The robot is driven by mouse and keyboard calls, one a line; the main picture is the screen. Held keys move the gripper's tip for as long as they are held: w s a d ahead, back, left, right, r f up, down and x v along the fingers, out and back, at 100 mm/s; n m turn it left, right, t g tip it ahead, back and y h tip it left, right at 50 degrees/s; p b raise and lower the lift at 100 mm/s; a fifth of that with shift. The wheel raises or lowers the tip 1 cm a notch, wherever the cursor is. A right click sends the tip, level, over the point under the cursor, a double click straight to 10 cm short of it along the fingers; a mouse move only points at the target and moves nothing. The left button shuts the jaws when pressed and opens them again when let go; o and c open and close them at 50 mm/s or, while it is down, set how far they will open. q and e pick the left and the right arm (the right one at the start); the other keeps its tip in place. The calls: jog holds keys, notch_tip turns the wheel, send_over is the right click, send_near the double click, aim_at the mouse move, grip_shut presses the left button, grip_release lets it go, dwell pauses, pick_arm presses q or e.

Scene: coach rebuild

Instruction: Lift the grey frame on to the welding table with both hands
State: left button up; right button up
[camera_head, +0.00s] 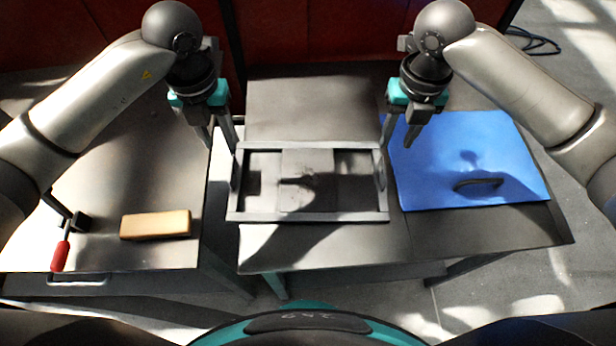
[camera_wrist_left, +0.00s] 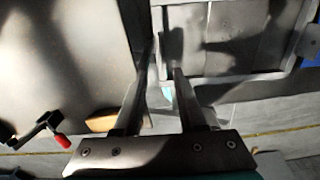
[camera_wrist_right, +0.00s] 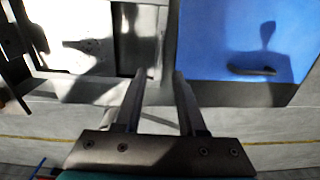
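The grey frame (camera_head: 308,217) is an open rectangle with raised plates at its left and right ends. It lies on the right-hand table (camera_head: 480,235). My left gripper (camera_head: 221,145) is open at the frame's left end, fingers pointing down. In the left wrist view its fingers (camera_wrist_left: 164,60) are apart near the frame's left bar (camera_wrist_left: 157,18). My right gripper (camera_head: 398,143) is open at the frame's right end. In the right wrist view its fingers (camera_wrist_right: 160,75) are apart, with the frame's right end and the blue sheet near them. Contact with the frame cannot be told.
A left-hand table (camera_head: 130,180) carries a tan block (camera_head: 155,224) and a red-handled clamp (camera_head: 61,255). A narrow gap separates the tables. A blue sheet (camera_head: 480,135) with a dark handle-like piece (camera_head: 478,184) lies right of the frame. A dark plate (camera_head: 310,110) is behind it.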

aim_at(232, 169)
pick_arm(q)
notch_tip(232, 169, down, 11)
jog(key=shift+f, duration=0.15)
pick_arm(e)
notch_tip(232, 169, down, 11)
jog(key=shift+f, duration=0.15)
pick_arm(q)
grip_shut()
pick_arm(e)
grip_shut()
pick_arm(q)
jog(key=shift+w, duration=0.1)
pick_arm(e)
jog(key=shift+w, duration=0.1)
dwell(0.6)
